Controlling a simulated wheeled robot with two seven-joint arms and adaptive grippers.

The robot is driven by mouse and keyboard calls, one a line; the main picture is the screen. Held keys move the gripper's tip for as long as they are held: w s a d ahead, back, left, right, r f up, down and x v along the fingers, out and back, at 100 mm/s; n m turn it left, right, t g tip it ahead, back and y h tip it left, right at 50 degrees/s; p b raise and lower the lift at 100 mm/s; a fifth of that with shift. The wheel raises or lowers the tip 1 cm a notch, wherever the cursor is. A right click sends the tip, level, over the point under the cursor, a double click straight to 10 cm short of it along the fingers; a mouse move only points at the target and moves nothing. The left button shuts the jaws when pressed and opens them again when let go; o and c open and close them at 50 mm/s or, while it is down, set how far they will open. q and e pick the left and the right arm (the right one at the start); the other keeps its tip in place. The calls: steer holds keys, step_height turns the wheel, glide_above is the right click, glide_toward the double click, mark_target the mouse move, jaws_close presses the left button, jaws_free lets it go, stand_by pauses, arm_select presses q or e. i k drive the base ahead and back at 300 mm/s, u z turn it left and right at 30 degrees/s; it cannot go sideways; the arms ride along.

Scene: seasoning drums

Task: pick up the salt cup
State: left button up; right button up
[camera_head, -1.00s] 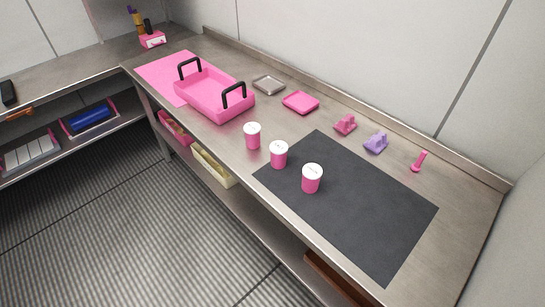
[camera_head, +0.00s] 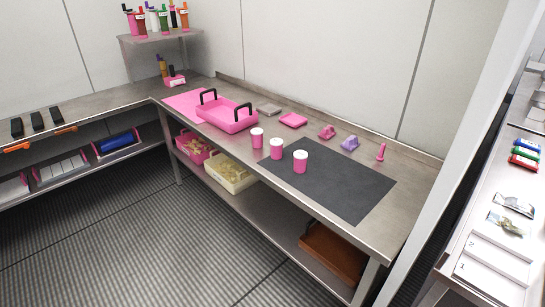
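The left cup (camera_head: 257,139) is on bare steel, the middle cup (camera_head: 276,150) is at the left edge of the dark mat (camera_head: 345,190), and the right cup (camera_head: 300,163) is on the mat. Their lid labels are too small to read, so I cannot tell which is the salt cup. Neither of my grippers shows in the head view.
A pink tray with black handles (camera_head: 228,117) stands left of the cups. Small pink and purple items (camera_head: 349,144) line the back. Bins (camera_head: 231,174) sit on the lower shelf. A wall edge (camera_head: 430,130) and another counter are at right. The front floor is clear.

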mark_target(276, 144)
steer(key=u, duration=0.75)
steer(key=i, duration=0.75)
steer(key=u, duration=0.65)
steer(key=i, duration=1.55)
steer(key=z, duration=0.9)
